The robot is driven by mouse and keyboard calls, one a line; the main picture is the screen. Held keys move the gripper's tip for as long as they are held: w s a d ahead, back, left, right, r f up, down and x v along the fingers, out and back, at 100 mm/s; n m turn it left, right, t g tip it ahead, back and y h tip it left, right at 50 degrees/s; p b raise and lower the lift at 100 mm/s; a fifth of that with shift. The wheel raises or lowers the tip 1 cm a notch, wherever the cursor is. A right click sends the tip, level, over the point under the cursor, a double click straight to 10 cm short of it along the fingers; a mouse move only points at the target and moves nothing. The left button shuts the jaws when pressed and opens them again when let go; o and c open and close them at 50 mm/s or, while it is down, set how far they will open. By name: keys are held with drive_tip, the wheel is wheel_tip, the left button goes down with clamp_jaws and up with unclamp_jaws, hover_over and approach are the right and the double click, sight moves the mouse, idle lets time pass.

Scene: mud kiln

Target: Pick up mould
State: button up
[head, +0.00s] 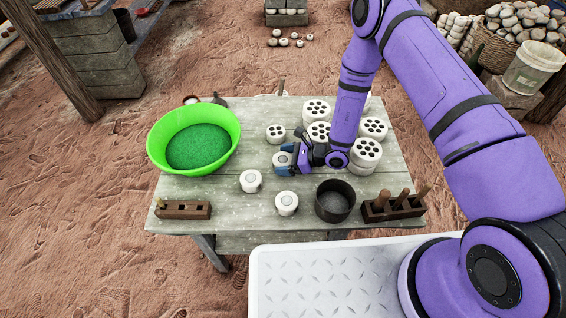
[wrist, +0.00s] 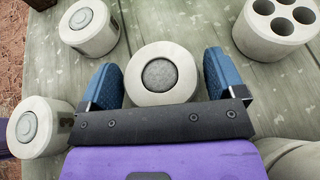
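A round white mould (wrist: 162,72) with a dark grey, grainy round centre sits between the two blue fingers of my gripper (wrist: 162,82) in the wrist view. A gap shows between the mould and each finger, so the gripper is open around it and not closed on it. In the head view the mould (head: 280,160) is partly hidden by my gripper (head: 289,158), which is low over the middle of the table. Two similar white pieces with round pale centres, one at the front left (head: 250,181) and one at the front (head: 287,203), stand apart from it.
The wooden table (head: 220,222) also holds a green bowl (head: 222,115) at left, a dark pot (head: 334,201), a wooden rack with handles (head: 391,209), a wooden block (head: 183,210) and several white pieces with holes (head: 374,128).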

drive_tip(key=c, duration=0.8)
drive_tip(key=shift+r, duration=0.15)
